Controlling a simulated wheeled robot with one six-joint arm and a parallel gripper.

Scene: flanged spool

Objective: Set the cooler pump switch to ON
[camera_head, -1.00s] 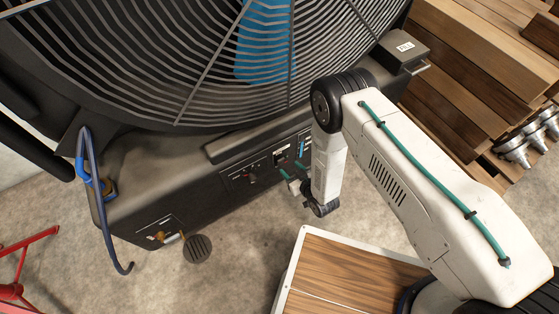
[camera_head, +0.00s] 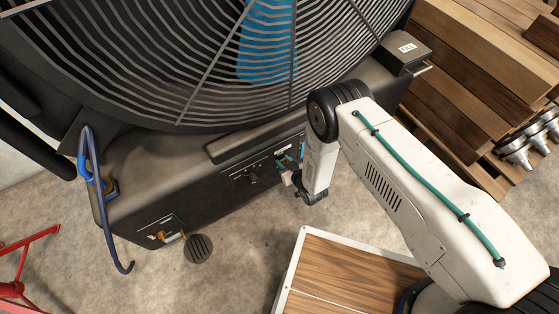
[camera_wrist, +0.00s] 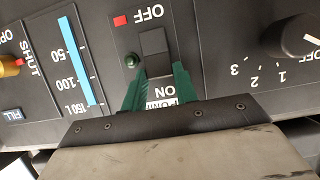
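In the wrist view the pump switch (camera_wrist: 154,44) is a dark rocker on the black panel, seen upside down. The OFF label (camera_wrist: 144,12) is above it and the ON label (camera_wrist: 168,91) below, partly behind my gripper. My gripper (camera_wrist: 159,74) has two green fingers, spread apart around the ON end of the rocker. I cannot tell whether they touch it. The rocker's tilt is unclear. In the head view my gripper (camera_head: 284,160) is at the front panel of the fan cooler (camera_head: 160,160), and the switch is too small to make out.
A small green dome (camera_wrist: 131,60) is beside the switch. A numbered dial (camera_wrist: 297,37) is to its right; a blue level gauge (camera_wrist: 75,56) and a yellow-and-red valve (camera_wrist: 10,65) are to its left. A wood-topped surface (camera_head: 345,275) stands below my arm.

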